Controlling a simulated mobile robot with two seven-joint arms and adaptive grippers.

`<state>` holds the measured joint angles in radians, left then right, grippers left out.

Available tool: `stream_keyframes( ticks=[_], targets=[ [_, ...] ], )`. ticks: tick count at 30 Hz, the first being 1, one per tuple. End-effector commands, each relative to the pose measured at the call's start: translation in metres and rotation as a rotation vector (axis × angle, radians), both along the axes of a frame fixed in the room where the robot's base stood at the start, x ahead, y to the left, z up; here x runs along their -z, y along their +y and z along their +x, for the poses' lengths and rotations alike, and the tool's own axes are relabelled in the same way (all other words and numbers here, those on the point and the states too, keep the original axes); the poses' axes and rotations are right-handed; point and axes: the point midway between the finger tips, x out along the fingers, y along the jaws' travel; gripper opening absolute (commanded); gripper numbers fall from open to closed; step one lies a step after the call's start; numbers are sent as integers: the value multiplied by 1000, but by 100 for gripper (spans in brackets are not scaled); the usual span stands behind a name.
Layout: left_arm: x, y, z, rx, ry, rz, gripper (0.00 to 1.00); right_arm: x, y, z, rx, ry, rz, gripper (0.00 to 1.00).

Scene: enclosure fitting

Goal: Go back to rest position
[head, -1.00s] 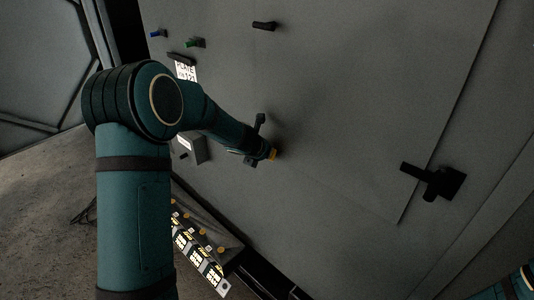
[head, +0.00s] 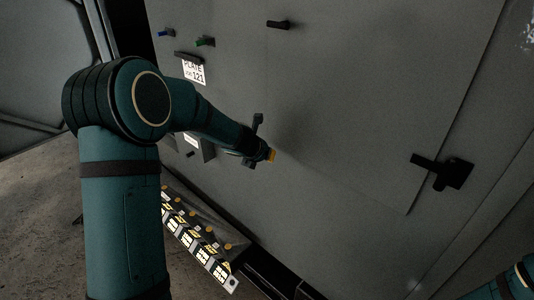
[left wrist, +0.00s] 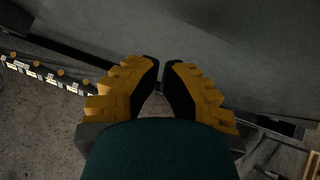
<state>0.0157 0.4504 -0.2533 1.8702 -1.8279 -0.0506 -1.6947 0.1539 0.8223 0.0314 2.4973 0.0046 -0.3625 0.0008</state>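My left arm rises on the left of the head view, and its gripper (head: 271,155) shows small in front of the grey cabinet panel (head: 340,110). In the left wrist view the yellow and black fingers of the left gripper (left wrist: 162,63) come together at the tips with at most a narrow gap. Nothing is held between them. Whether the gripper touches the panel cannot be told from the head view. Only a piece of my right arm shows at the lower right corner; its gripper is out of view.
The cabinet carries a black latch handle (head: 440,172), a smaller black handle (head: 279,25), blue (head: 166,33) and green (head: 205,41) knobs, and a white plate label (head: 194,72). A strip with yellow knobs and lit labels (head: 200,245) lies below. Floor (head: 35,200) is bare at left.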

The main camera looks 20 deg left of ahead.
Motion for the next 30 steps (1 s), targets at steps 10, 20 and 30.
stream_keyframes(
  ticks=[10,20,30],
  targets=[
    [-52,15,-45,-2,-2,1,0,-31,-1,1,-3,-2,2,100],
    [-59,19,-56,-2,1,1,0,-35,0,1,-4,-2,2,100],
    [51,-50,-84,-421,220,-549,0,-3,1,0,-6,2,1,100]
  ],
)
